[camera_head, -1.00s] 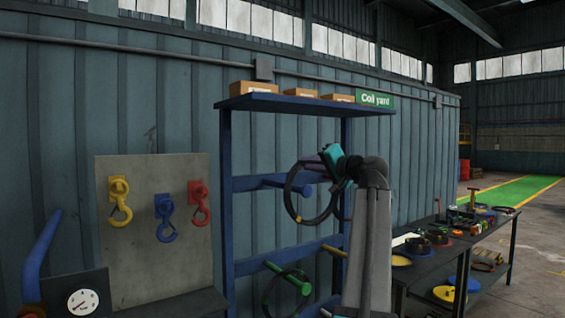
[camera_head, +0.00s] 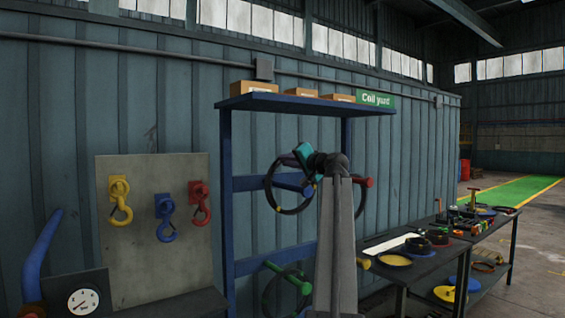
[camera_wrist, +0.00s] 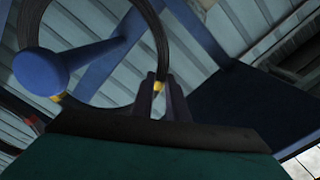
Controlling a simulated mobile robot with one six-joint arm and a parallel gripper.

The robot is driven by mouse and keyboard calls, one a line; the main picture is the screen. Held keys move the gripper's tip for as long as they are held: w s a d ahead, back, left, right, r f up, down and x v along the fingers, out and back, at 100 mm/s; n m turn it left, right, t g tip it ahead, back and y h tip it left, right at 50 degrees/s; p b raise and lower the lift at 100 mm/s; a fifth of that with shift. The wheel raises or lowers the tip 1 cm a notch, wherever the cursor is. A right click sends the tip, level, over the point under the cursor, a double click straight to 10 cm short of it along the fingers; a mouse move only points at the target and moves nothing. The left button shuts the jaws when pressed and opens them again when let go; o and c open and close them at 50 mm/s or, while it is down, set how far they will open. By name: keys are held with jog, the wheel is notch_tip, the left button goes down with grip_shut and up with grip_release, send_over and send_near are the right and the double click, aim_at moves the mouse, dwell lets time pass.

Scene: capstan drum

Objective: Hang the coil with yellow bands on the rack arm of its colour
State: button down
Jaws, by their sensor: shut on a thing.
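My gripper (camera_head: 303,168) is shut on the dark coil with yellow bands (camera_head: 284,211) and holds it up in front of the rack (camera_head: 228,200). In the wrist view the fingers (camera_wrist: 163,92) pinch the coil (camera_wrist: 163,40) at a yellow band. The blue rack arm (camera_wrist: 40,70) shows large there, its round end overlapping the coil's left side; I cannot tell whether it passes through the ring. The yellow rack arm (camera_head: 362,262) is low on the right, mostly hidden by my arm. The red rack arm (camera_head: 366,182) is above it.
A green rack arm (camera_head: 287,273) carries a dark coil at lower left. Part of another dark ring shows below the red arm. A dark bench (camera_head: 425,268) with coils and discs stands right. A panel with coloured hooks (camera_head: 150,260) is left.

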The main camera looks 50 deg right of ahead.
jog(key=shift+x, duration=1.7)
